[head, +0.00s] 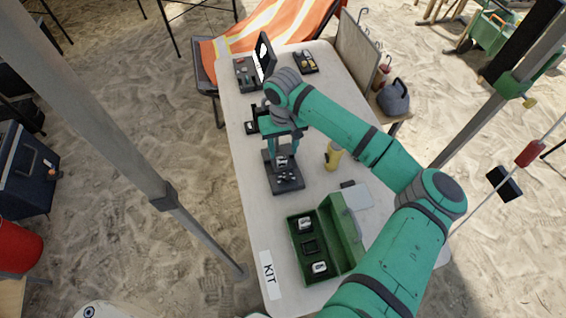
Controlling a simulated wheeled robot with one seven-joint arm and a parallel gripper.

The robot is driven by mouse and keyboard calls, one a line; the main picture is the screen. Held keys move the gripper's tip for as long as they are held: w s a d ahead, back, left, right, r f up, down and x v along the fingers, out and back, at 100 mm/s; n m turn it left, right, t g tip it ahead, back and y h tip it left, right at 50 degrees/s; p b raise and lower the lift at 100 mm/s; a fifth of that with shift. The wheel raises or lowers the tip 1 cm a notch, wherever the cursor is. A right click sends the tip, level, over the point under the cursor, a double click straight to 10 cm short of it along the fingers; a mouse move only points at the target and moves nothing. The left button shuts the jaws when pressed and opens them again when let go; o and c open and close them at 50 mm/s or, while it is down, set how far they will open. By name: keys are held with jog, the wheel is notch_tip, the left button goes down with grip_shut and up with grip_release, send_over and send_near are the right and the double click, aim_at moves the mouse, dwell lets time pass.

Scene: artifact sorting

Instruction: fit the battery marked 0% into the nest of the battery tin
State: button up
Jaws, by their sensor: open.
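The green battery tin (350,252) stands open on the near part of the table, its lid folded back to the right. Inside it are two white-and-dark batteries, one in the upper part (305,223) and one in the lower part (319,267). Between them is an empty dark square nest (309,247). My gripper (283,156) points down, open, over a dark stand (287,186) in the middle of the table. A small pale-and-dark block (282,161), perhaps a battery, shows between the fingertips; I cannot tell whether they touch it. No charge marking is readable.
A yellow bottle (333,156) stands right of the dark stand. A "KIT" card (270,274) lies left of the tin. Open dark cases (247,74) and a small tray (306,62) are at the far end. Bare tabletop (253,215) lies left of the tin.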

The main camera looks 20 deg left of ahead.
aim_at(282, 159)
jog(key=f, duration=0.4)
jog(key=shift+s+a, duration=0.2)
jog(key=shift+a, duration=0.1)
jog(key=shift+f, duration=0.55)
jog(key=shift+w, duration=0.1)
jog(key=c, duration=1.1)
